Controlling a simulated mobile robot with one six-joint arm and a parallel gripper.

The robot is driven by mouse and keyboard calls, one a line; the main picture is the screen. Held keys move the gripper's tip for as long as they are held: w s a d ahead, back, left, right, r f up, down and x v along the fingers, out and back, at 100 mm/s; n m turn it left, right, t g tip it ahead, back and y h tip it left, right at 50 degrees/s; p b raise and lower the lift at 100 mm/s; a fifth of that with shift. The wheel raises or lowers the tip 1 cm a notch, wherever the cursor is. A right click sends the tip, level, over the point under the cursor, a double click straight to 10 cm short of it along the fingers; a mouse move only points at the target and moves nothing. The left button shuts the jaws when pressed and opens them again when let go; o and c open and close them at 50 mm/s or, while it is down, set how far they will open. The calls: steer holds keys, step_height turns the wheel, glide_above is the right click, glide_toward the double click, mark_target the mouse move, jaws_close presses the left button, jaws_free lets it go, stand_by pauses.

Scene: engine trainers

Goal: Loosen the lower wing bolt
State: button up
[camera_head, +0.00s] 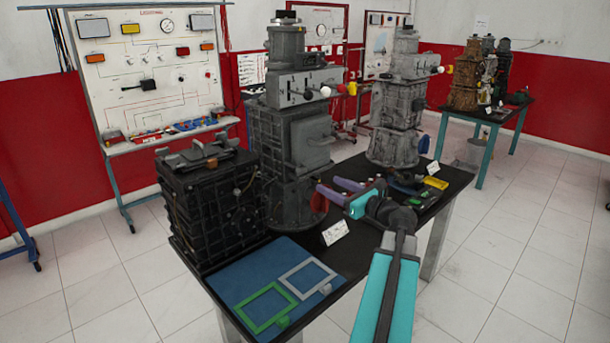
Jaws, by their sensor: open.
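The nearest grey engine trainer (285,150) stands upright on the black table, with a pale square cover (311,139) on its front. A small dark fitting (289,165) shows near the cover's lower left edge; I cannot tell whether it is the lower wing bolt. My gripper (327,186) has two purple fingers spread apart with nothing between them. It is in front of the trainer's lower body, below the cover, pointing left. A red part (319,202) shows just behind and below the fingers. I cannot tell whether the fingers touch anything.
A black engine block (207,205) stands left of the trainer. A blue mat (240,287) with a green frame (262,309) and a grey frame (306,277) lies in front. A white label (335,232) is near the table edge. Another trainer (398,110) stands behind right.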

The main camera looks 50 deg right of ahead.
mark_target(303, 171)
steer(key=w, duration=0.4)
steer(key=w+p, duration=0.1)
steer(key=w, duration=0.3)
steer(key=w+p, duration=0.1)
steer(key=w, duration=0.3)
steer(key=shift+w+d, duration=0.2)
steer(key=shift+d, duration=0.2)
